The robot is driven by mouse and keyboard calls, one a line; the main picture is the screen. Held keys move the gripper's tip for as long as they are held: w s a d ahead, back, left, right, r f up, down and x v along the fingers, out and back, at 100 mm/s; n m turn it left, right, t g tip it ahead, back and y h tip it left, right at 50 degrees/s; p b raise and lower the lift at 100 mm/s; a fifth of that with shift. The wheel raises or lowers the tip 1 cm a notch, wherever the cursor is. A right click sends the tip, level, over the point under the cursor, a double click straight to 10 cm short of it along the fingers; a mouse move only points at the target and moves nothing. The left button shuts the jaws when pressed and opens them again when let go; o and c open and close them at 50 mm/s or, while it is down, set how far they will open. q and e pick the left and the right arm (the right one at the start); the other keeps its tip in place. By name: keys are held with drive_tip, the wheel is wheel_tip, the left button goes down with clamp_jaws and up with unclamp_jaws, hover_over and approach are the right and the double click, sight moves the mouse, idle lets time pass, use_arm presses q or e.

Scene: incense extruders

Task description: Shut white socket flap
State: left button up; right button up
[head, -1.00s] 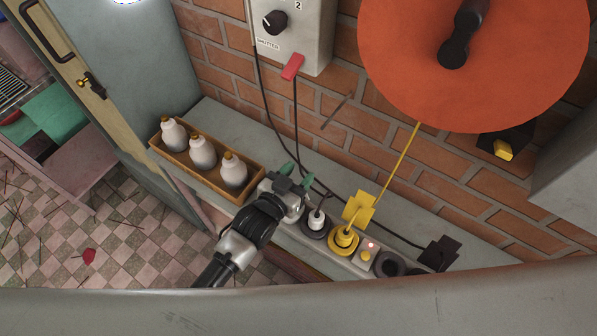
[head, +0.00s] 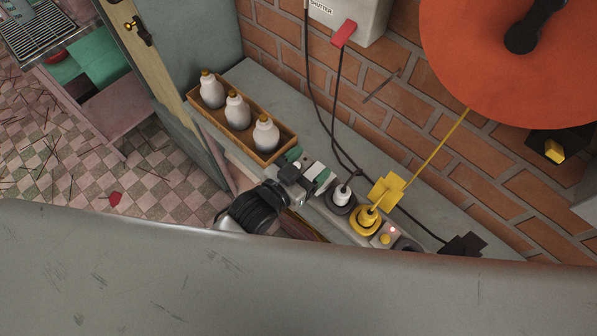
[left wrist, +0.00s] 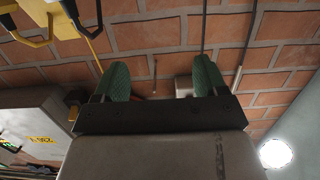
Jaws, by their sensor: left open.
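The socket strip runs along the ledge. A white plug (head: 342,196) stands in a dark-ringed socket, right of my left gripper (head: 308,166). My left gripper is open, its green fingertips apart over the strip's left end. A small pale flat piece (head: 314,171) shows between the fingers; I cannot tell whether it is the white flap or part of my gripper. No other white flap is clearly visible. In the left wrist view the green fingers (left wrist: 161,80) are apart with brick wall beyond. My right gripper is not in view.
A wooden tray (head: 203,115) with white bottles stands close to the left of my gripper. A yellow plug (head: 367,219) with a raised yellow flap (head: 386,189) and a raised black flap (head: 462,244) lie to the right. Cables hang from the wall box (head: 352,15).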

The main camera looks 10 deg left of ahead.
use_arm(q)
drive_tip(key=v, duration=0.3)
drive_tip(key=shift+s+a+r, duration=0.1)
drive_tip(key=shift+s+a, duration=0.15)
drive_tip(key=shift+s, duration=0.05)
idle(0.3)
